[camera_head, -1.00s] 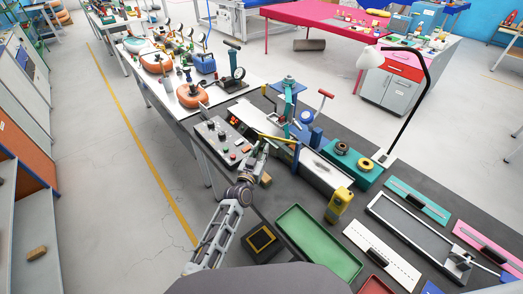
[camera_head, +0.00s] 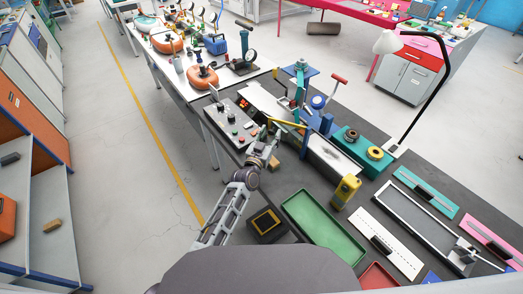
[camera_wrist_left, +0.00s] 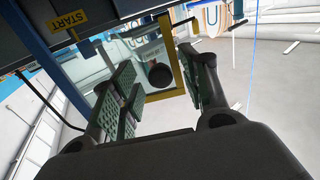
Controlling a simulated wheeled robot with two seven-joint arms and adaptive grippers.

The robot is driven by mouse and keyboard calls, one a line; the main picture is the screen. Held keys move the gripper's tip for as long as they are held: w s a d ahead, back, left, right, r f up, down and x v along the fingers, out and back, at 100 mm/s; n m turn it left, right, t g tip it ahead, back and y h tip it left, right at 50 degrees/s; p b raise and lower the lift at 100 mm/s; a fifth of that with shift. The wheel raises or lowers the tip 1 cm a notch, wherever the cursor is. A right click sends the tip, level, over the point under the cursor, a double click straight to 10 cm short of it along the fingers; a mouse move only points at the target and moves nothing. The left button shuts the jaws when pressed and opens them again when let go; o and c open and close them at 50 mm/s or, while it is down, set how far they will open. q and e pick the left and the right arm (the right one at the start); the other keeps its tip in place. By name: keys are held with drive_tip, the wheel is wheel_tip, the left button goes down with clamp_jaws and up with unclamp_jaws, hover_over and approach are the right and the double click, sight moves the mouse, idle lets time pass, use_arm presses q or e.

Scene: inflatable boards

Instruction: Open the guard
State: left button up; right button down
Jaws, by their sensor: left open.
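The guard is a clear panel in a yellow frame on the blue press. In the left wrist view the guard's yellow frame (camera_wrist_left: 180,62) fills the middle, and a round black knob (camera_wrist_left: 159,75) shows on it. In the head view the guard (camera_head: 288,123) shows as a thin yellow edge at the front of the press (camera_head: 300,90). My left gripper (camera_wrist_left: 162,68) is open, with one finger on each side of the knob in the picture; I cannot tell whether they touch it. In the head view the left gripper (camera_head: 263,147) is just in front of the press. My right gripper is not in view.
A control box (camera_head: 236,124) with knobs stands left of the gripper. A green tray (camera_head: 322,230), a yellow device (camera_head: 346,190) and a teal block with rings (camera_head: 360,154) lie to the right. A START label (camera_wrist_left: 68,20) shows above left in the wrist view.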

use_arm(q)
drive_tip(key=v, duration=1.1)
drive_tip(key=shift+s, duration=0.25)
drive_tip(key=shift+a, duration=0.1)
drive_tip(key=shift+o, duration=0.2)
drive_tip(key=shift+a+f, duration=0.1)
